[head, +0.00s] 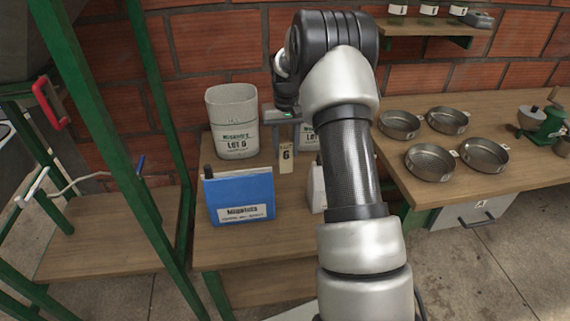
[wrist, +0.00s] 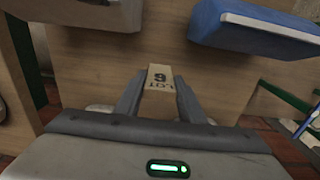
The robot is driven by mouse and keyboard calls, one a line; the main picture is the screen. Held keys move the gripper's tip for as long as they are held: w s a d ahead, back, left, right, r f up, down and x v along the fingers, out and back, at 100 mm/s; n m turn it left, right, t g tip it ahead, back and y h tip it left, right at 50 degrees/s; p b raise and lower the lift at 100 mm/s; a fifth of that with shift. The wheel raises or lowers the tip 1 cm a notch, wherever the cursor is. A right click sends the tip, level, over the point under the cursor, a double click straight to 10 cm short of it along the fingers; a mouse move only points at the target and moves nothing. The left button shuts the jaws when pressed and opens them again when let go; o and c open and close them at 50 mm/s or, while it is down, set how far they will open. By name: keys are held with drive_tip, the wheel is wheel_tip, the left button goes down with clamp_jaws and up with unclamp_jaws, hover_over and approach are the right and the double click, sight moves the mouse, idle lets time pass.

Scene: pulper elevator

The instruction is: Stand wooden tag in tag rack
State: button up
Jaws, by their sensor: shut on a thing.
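The wooden tag (head: 286,160) is a small pale plate with dark print and a figure 6 on it. It hangs upright at my gripper (head: 288,142), above the small wooden table. In the wrist view the tag (wrist: 160,76) is between the two fingertips of my gripper (wrist: 161,84), which is shut on it. Its printing reads upside down there. I cannot make out the tag rack in either view; my arm hides part of the table.
A white LOT bucket (head: 232,122) and a blue labelled box (head: 240,198) stand left of the tag. White containers (head: 308,138) are partly behind my arm. The right workbench (head: 400,165) holds several metal pans. Green posts (head: 150,190) rise at the left. The table's front (head: 250,243) is clear.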

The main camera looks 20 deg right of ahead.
sight(286, 162)
wheel_tip(286, 162, down, 6)
drive_tip(key=shift+r+b, duration=0.1)
drive_tip(key=shift+b, duration=0.2)
drive_tip(key=o, duration=1)
